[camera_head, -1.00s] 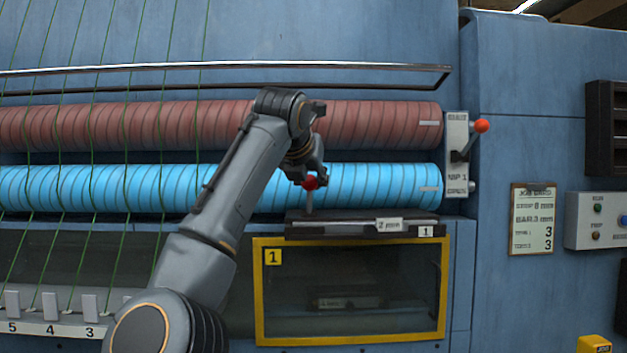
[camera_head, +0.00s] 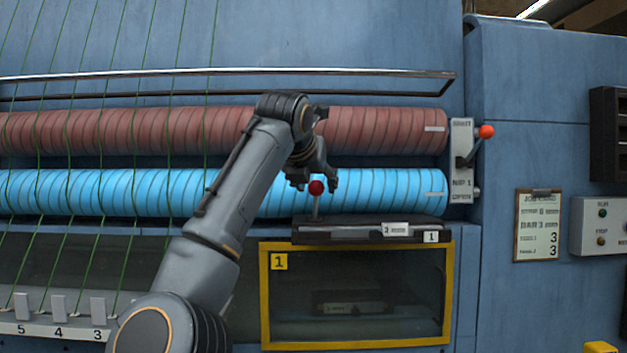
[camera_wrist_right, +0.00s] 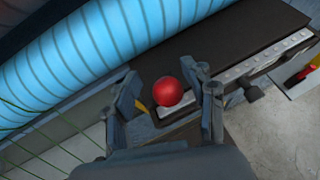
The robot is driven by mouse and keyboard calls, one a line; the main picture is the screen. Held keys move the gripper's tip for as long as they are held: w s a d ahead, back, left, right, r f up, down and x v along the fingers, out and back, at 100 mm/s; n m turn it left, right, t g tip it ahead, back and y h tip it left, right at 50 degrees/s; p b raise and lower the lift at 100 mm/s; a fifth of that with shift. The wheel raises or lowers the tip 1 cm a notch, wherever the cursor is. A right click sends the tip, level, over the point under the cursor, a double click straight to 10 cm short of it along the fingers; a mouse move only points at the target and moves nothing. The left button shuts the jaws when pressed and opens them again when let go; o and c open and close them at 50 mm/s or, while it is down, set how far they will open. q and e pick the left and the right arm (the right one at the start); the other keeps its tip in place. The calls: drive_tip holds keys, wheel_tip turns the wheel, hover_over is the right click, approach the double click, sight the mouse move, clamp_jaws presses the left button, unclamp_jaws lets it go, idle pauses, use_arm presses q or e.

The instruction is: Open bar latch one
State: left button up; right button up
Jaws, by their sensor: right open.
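The bar latch is a short lever with a red ball knob (camera_head: 316,187). It stands upright at the left end of the dark bar (camera_head: 345,232), which carries a "2 mm" label and a "1" tag. My right gripper (camera_head: 316,181) is open at the knob, just above and behind it. In the right wrist view the red knob (camera_wrist_right: 168,91) shows between the two spread fingers of the right gripper (camera_wrist_right: 168,98), with gaps on both sides. The lever below the knob is mostly hidden in that view. My left gripper is not in view.
A blue roller (camera_head: 400,190) and a red roller (camera_head: 390,130) run behind the gripper. A yellow-framed window (camera_head: 452,295) marked 1 is below the bar. An orange-knobbed nip lever (camera_head: 486,132) is at the right. Green yarns hang at the left.

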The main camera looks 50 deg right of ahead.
drive_tip(key=shift+s, duration=0.15)
drive_tip(key=v, duration=1.2)
drive_tip(key=shift+a+r, duration=0.2)
